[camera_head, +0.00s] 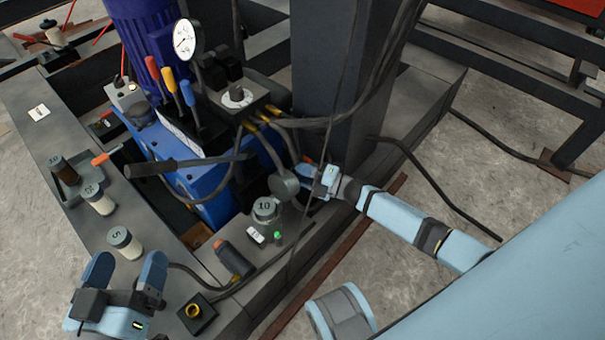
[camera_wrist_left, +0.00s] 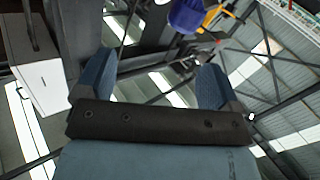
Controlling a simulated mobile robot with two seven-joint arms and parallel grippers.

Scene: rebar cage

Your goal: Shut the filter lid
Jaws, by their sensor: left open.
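A grey round disc (camera_head: 284,187), which looks like the filter lid, stands tilted up behind a short metal housing. In that housing sits a filter element marked 10 (camera_head: 265,208), its top uncovered. My right gripper (camera_head: 308,180) is just right of the disc, fingers pointing toward it; I cannot tell whether they touch. My left gripper (camera_head: 127,262) is open and empty at the lower left, away from the lid. Its spread fingers also show in the left wrist view (camera_wrist_left: 155,82), with nothing between them.
A blue pump unit (camera_head: 210,205) with levers, a black handle (camera_head: 185,164) and a gauge (camera_head: 185,39) is behind. Hoses and a dark column (camera_head: 330,80) crowd the lid's far side.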

